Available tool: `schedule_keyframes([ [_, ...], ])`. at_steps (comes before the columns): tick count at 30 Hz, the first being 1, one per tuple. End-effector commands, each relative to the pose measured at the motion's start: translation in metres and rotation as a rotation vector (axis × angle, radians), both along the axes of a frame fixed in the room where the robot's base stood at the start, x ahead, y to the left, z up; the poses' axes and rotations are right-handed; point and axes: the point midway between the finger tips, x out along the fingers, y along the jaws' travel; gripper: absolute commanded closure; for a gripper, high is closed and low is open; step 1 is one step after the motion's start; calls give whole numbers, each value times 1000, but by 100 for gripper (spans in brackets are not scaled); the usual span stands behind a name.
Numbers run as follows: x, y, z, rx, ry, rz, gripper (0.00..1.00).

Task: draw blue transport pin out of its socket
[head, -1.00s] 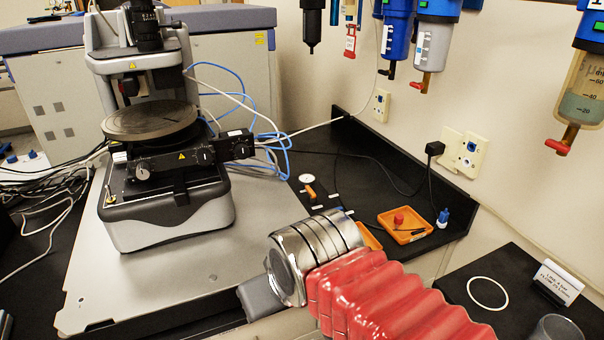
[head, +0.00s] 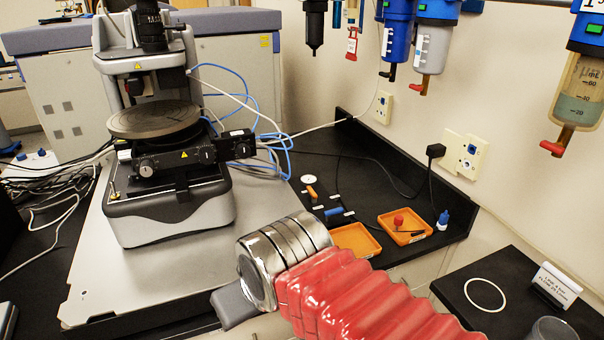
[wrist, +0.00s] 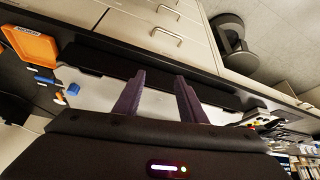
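A short blue cylinder (head: 333,211), which looks like the transport pin, is on the black bench between the profiler and the orange trays. A small orange piece (head: 311,191) and a white round dial are beside it. A blue piece also shows at the left of the wrist view (wrist: 43,80); the socket cannot be made out. The stylus profiler (head: 165,185) stands at the left in the head view. My gripper (wrist: 160,82) has two dark fingers apart, with nothing between them. It is well apart from the blue piece.
Two orange trays (head: 355,254) lie on the bench; the farther tray (head: 385,217) holds a red-topped item. A small blue-capped bottle (head: 443,220) stands beside it. Filter units (head: 435,45) hang from the wall. A black side table (head: 455,290) is at the lower right.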

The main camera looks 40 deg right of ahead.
Motion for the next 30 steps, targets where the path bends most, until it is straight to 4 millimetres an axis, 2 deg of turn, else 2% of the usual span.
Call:
schedule_keyframes([
  [5, 6, -5, 7, 35, 16, -78, 59],
  [8, 13, -11, 14, 80, 34, -187, 59],
  [20, 52, -50, 54, 323, 122, -849, 59],
  [30, 85, -92, 80, 497, 163, -1446, 59],
])
